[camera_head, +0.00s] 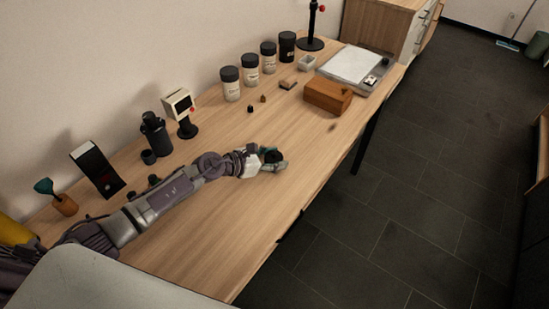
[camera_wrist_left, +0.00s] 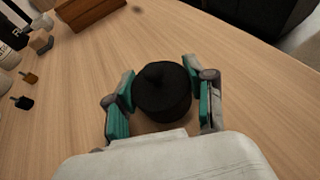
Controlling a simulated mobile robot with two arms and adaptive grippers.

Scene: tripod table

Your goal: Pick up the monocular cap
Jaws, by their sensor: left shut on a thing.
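My left gripper (camera_head: 275,160) is over the middle of the wooden table. Its teal-padded fingers (camera_wrist_left: 160,98) are shut on the monocular cap, a round black piece (camera_wrist_left: 163,90) with a small raised knob on top. In the head view the cap (camera_head: 272,156) is a small dark shape between the fingers, partly hidden by them. In the wrist view the cap looks close to the table, and I cannot tell whether it touches it. My right gripper is not in view.
A brown wooden box (camera_head: 328,95) lies ahead on the table (camera_head: 230,230). Black-lidded jars (camera_head: 230,85) stand along the wall. A black cylindrical device (camera_head: 155,134) and a small screen on a stand (camera_head: 180,105) are left of my gripper. The table's near right is clear.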

